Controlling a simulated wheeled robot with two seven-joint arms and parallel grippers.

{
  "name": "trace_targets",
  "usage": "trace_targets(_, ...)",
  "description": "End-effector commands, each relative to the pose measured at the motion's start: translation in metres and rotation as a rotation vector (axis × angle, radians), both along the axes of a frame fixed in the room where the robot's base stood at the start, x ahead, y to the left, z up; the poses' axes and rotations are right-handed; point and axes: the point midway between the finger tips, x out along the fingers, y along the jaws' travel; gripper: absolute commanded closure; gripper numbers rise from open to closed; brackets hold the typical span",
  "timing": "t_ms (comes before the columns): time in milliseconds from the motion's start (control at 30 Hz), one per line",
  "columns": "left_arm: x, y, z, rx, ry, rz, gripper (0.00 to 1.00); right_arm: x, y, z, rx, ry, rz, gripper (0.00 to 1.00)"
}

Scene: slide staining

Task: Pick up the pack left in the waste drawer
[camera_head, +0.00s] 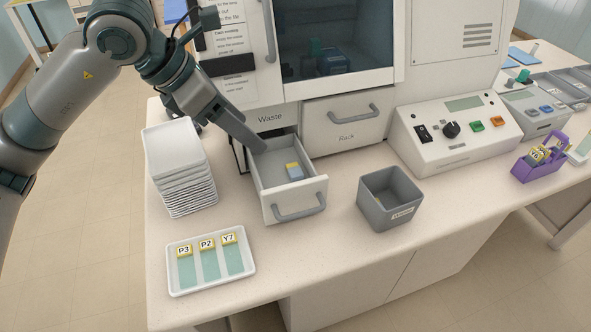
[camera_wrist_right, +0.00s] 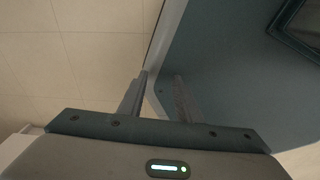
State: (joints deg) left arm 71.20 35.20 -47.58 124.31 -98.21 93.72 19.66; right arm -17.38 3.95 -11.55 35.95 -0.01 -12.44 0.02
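The waste drawer (camera_head: 281,208), under the label "Waste", is pulled open from the white machine. My left gripper (camera_head: 258,146) reaches down from the upper left to the drawer's back left corner. It is apart from the pack; I cannot tell whether its fingers are open. My right gripper (camera_wrist_right: 160,92) shows only in the right wrist view. Its two fingers stand apart with nothing between them.
A grey bin (camera_head: 388,205) stands right of the drawer. A stack of white trays (camera_head: 178,150) is on its left. A tray with labelled slides (camera_head: 210,282) lies in front.

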Motion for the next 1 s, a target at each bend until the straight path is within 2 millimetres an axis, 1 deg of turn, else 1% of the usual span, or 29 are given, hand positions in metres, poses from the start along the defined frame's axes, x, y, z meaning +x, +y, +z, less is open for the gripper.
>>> trace_targets(100,0.001,-0.003,-0.004,0.000,0.001,-0.001,0.40,0.000,0.002,0.003,0.002,0.000,0.001,0.69)
trace_targets(267,0.005,-0.011,-0.018,0.001,0.005,-0.001,0.40,-0.001,-0.006,0.011,-0.007,0.004,0.003,0.69)
trace_targets(500,0.017,-0.031,-0.053,0.001,0.006,0.000,0.40,-0.002,-0.015,0.029,-0.016,0.009,0.002,0.69)
trace_targets(700,0.026,-0.047,-0.082,0.001,0.005,0.000,0.40,-0.002,-0.016,0.043,-0.018,0.008,0.001,0.69)
trace_targets(800,0.030,-0.053,-0.093,0.000,0.004,0.000,0.40,-0.002,-0.016,0.047,-0.018,0.007,0.001,0.69)
trace_targets(900,0.032,-0.056,-0.099,0.000,0.001,-0.001,0.40,-0.002,-0.016,0.049,-0.017,0.007,0.001,0.69)
trace_targets(1000,0.033,-0.057,-0.102,0.000,0.000,0.000,0.40,-0.002,-0.015,0.049,-0.016,0.007,0.002,0.69)
